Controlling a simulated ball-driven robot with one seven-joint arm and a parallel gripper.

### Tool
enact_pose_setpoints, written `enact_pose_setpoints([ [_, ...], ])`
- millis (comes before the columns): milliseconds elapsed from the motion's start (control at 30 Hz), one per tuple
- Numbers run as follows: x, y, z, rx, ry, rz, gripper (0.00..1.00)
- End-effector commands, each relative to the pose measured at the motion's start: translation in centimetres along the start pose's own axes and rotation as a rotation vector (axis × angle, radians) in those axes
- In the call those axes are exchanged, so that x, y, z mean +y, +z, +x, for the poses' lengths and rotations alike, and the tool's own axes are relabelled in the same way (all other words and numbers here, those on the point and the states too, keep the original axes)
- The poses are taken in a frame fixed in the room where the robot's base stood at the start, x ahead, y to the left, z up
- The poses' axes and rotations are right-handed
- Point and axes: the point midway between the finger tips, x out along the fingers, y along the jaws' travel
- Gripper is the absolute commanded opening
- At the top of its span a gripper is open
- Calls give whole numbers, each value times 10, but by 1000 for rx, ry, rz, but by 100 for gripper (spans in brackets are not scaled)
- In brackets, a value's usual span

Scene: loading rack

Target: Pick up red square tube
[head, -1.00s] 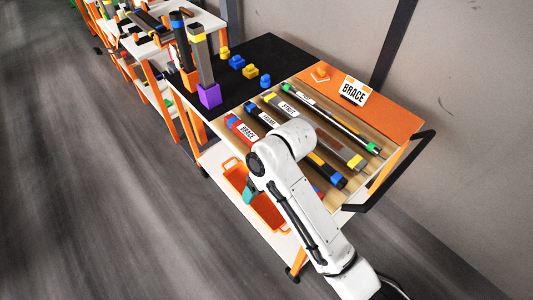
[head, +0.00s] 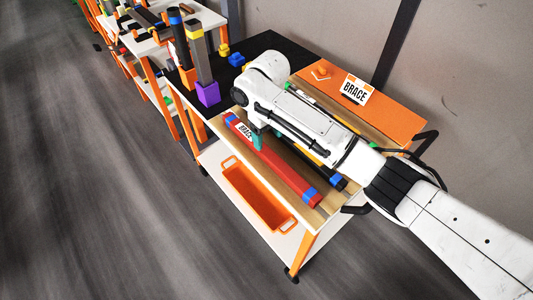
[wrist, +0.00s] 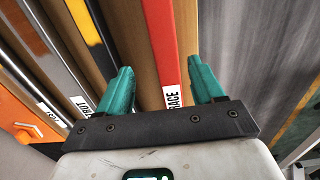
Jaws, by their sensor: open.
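The red square tube (head: 280,168), with blue ends and a white BRACE label, lies on the wooden top of the cart along its near edge. It also shows in the wrist view (wrist: 160,40), running between the two teal fingers. My gripper (wrist: 160,75) is open, with one finger on each side of the tube in the picture. In the head view, one teal fingertip of my gripper (head: 257,140) shows at the tube near its label. I cannot tell whether the fingers reach down beside the tube or touch it. My arm hides part of the other tubes.
A black tube with a yellow band (wrist: 90,30) lies beside the red one. A grey upright tube (head: 199,58) stands in a purple base (head: 207,93). A BRACE sign (head: 355,89) stands on the orange strip. An orange bin (head: 240,190) sits on the lower shelf.

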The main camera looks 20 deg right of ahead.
Motion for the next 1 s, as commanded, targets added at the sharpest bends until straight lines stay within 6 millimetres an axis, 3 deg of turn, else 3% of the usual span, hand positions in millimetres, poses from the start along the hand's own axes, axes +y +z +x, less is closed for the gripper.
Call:
enact_pose_setpoints([
  [267,-2,1,21,-1,0,-1,67],
  [600,-7,3,63,1,1,-1,67],
  [867,-8,3,65,2,0,-1,67],
  [1000,-8,3,65,2,0,-1,55],
])
